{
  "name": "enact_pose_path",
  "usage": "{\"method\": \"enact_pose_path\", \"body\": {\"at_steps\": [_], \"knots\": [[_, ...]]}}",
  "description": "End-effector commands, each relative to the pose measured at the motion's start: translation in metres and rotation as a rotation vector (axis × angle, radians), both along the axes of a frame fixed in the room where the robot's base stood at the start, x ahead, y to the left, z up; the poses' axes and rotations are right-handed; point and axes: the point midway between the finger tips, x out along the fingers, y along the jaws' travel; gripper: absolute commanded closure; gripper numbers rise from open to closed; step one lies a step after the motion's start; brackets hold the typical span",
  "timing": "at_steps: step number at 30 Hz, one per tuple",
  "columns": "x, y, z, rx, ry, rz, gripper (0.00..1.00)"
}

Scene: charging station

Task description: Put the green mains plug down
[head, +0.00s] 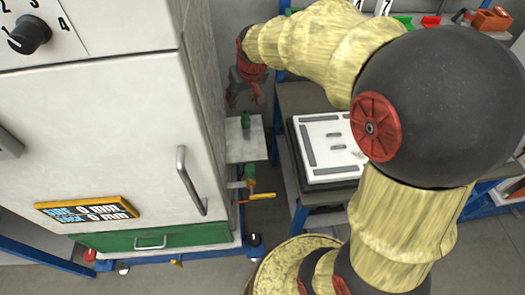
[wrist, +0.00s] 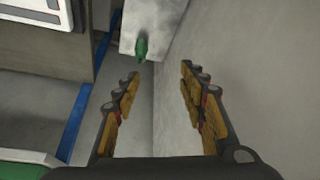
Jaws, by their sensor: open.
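The green mains plug (head: 245,119) stands on a small pale shelf (head: 256,147) beside the tall white cabinet. In the wrist view the plug (wrist: 142,48) shows near the lower edge of the shelf (wrist: 165,22). My gripper (head: 257,96) is close above the plug in the head view. In the wrist view my gripper (wrist: 159,76) is open, with nothing between its fingers. The plug shows past the fingertips, toward the left one, and appears apart from both.
The white cabinet (head: 100,120) with a vertical handle (head: 190,180) stands close on the left. A workbench (head: 297,98) bearing a white panel (head: 322,150) is to the right. Another green part (head: 250,172) and a yellow lever (head: 256,197) are below the shelf.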

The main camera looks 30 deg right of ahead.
Motion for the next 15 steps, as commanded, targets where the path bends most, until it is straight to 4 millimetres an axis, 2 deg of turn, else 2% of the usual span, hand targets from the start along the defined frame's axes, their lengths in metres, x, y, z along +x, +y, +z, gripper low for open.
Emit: {"method": "enact_pose_path", "body": {"at_steps": [1, 6, 12, 15], "knots": [[-0.024, 0.012, 0.019, -0.002, -0.012, 0.009, 0.58], [-0.104, 0.042, 0.057, -0.003, -0.031, 0.028, 0.58], [-0.197, 0.066, 0.072, -0.004, -0.053, 0.043, 0.58], [-0.231, 0.071, 0.07, -0.003, -0.06, 0.047, 0.58]]}}
